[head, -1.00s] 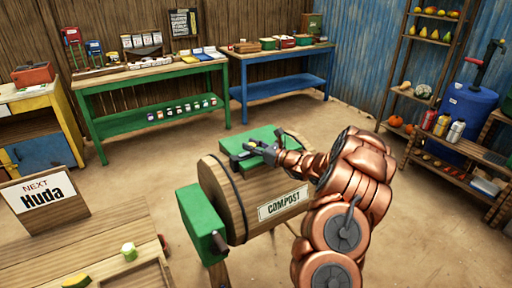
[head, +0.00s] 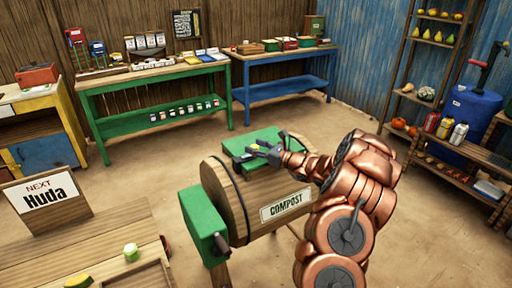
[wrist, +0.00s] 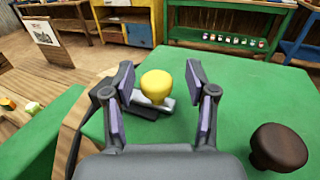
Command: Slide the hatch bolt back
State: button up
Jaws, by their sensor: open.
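The hatch bolt is a grey metal bar (wrist: 152,101) with a round yellow knob (wrist: 156,86), lying in a dark bracket on the green hatch (wrist: 245,95). The hatch is on top of the wooden compost drum (head: 228,196). In the wrist view my gripper (wrist: 160,76) is open, with one finger on each side of the yellow knob and visible gaps between. In the head view my gripper (head: 262,149) is over the hatch and partly hides the bolt. How far the bar reaches into its bracket is unclear.
A dark round knob (wrist: 278,146) stands on the hatch at the right of the wrist view. A green box with a crank (head: 205,225) is on the drum's near end. Open floor surrounds the drum.

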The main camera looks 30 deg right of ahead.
jog(key=v, duration=1.2)
jog(key=shift+w, duration=0.1)
jog(key=s+a+r+n+g+y, duration=0.2)
jog(key=a+n+g, duration=0.15)
jog(key=a, duration=0.55)
jog(key=s+a+r+n+g+y, duration=0.1)
jog(key=a+r+n+g+y, duration=0.15)
jog(key=a+n, duration=0.45)
jog(key=s+a+r+n+g+y, duration=0.2)
jog(key=a+r+g, duration=0.1)
jog(key=a, duration=0.9)
jog(key=s+a+n+g, duration=0.5)
jog(key=s+a+n, duration=0.1)
jog(key=s+a, duration=0.15)
jog(key=s+a+f+n+g+h, duration=0.1)
jog(key=s+a+n+g+h, duration=0.15)
jog(key=s, duration=0.45)
jog(key=s+a+f+n+g+h, duration=0.2)
jog(key=s+a+n+h, duration=0.15)
jog(key=s, duration=0.25)
jog(key=s+d+f+n+h, duration=0.1)
jog(key=s+d+n+h, duration=0.6)
jog(key=s+d, duration=0.3)
jog(key=s, duration=0.3)
jog(key=shift+s+f, duration=0.25)
jog(key=shift+s, duration=0.05)
